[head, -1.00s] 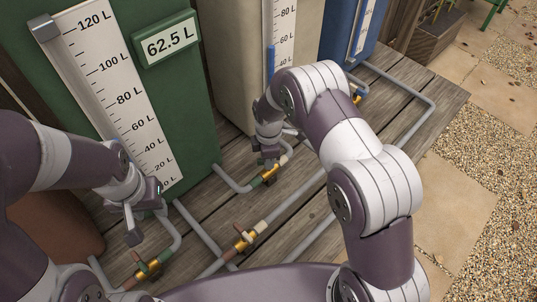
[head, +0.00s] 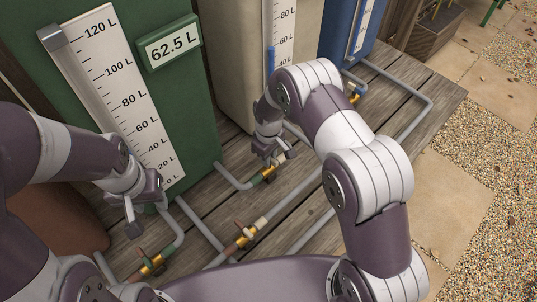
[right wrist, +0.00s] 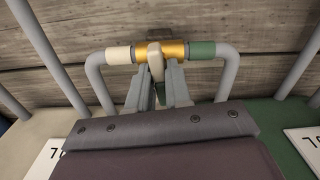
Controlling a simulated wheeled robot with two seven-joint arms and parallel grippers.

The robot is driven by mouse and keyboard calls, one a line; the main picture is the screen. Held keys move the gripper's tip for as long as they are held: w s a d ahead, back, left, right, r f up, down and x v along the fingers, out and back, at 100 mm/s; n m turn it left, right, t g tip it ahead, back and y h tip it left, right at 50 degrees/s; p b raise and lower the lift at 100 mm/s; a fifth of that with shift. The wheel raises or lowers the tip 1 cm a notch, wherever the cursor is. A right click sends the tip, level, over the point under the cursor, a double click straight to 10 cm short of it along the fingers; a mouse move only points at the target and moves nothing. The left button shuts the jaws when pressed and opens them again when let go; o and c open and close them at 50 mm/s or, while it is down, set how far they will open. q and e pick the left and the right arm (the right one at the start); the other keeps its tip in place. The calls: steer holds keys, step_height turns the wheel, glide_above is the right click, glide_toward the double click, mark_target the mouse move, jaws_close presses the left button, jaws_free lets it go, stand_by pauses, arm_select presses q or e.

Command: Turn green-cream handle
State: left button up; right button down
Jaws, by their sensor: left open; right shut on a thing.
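The green-cream valve (head: 268,173) is a brass body on a grey pipe between the green and cream tanks. In the right wrist view the valve (right wrist: 177,50) has a cream band at left and a green band at right. Its pale handle (right wrist: 156,62) points away from the pipe toward my wrist, between my fingers. My right gripper (right wrist: 160,85) is shut on this handle; in the head view the right gripper (head: 272,152) partly covers the valve. My left gripper (head: 147,212) is open and empty, in front of the green tank's gauge.
The green tank (head: 190,105) reads 62.5 L on its display (head: 170,45). A cream tank (head: 232,60) and a blue tank (head: 338,35) stand beyond. Other brass valves, one lower middle (head: 245,236) and one lower left (head: 152,264), sit on pipes over the wooden deck (head: 420,85).

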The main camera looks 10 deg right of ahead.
steer(key=shift+m, duration=0.6)
steer(key=c, duration=1.1)
jaws_free()
steer(key=shift+r, duration=0.1)
step_height(320, 180, up, 13)
steer(key=p, duration=0.1)
steer(key=shift+f, duration=0.2)
